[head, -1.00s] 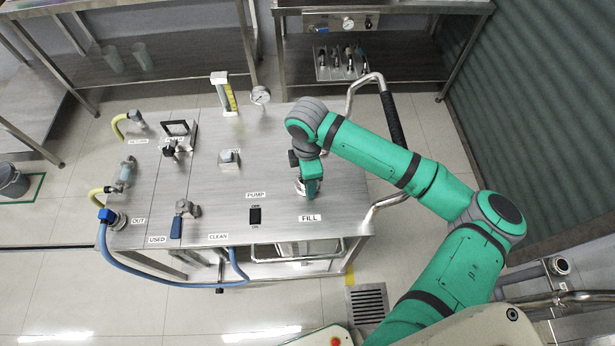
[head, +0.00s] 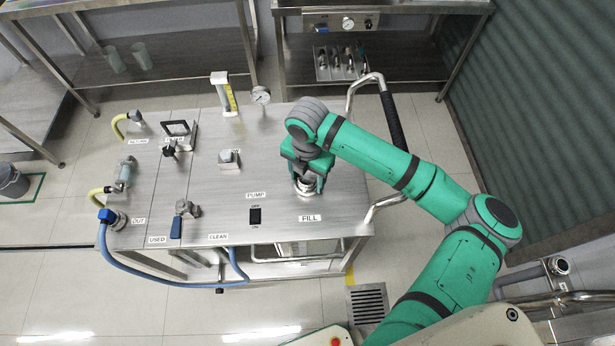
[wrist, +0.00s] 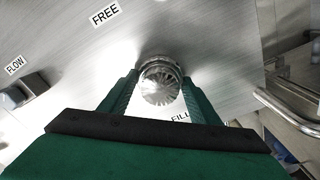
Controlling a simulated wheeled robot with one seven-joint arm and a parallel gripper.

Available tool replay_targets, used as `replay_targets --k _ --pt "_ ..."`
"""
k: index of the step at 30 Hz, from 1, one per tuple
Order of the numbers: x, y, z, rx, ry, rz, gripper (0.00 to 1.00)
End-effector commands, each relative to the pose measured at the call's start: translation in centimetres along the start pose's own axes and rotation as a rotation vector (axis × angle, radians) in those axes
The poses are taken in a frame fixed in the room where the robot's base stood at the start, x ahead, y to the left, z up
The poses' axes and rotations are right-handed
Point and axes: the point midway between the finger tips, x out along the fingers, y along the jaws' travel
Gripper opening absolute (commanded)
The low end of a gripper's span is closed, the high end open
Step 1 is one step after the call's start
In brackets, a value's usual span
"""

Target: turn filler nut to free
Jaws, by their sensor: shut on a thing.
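The filler nut is a round, ribbed metal cap. It shows in the wrist view (wrist: 161,84), between the two green fingers of my gripper (wrist: 160,90). In the head view the nut (head: 305,187) sits on the steel skid top (head: 270,145), just behind the FILL label (head: 310,218). My gripper (head: 307,178) reaches down over it and is shut on it, one finger on each side. The wrist view also shows a FREE label (wrist: 105,13) on the skid top beyond the nut. In the head view my gripper and arm hide part of the nut.
A pump switch (head: 255,216), a blue-handled valve (head: 178,222), a flow knob (head: 229,158) and a gauge (head: 260,96) stand left of my gripper. A bent rail with a black grip (head: 392,120) runs along the skid's right side. Skid top between the knobs is bare.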

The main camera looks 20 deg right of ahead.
Motion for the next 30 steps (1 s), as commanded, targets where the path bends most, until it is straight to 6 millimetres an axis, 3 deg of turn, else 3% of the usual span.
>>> replay_targets --k 21,22,24,30 --pt "-0.09 0.03 0.10 -0.078 -0.003 0.001 0.34" --pt "-0.09 0.03 0.10 -0.078 -0.003 0.001 0.59" --pt "-0.08 0.02 0.09 -0.078 -0.002 0.001 0.75" --pt "-0.04 0.01 0.05 -0.078 -0.001 0.001 0.75"
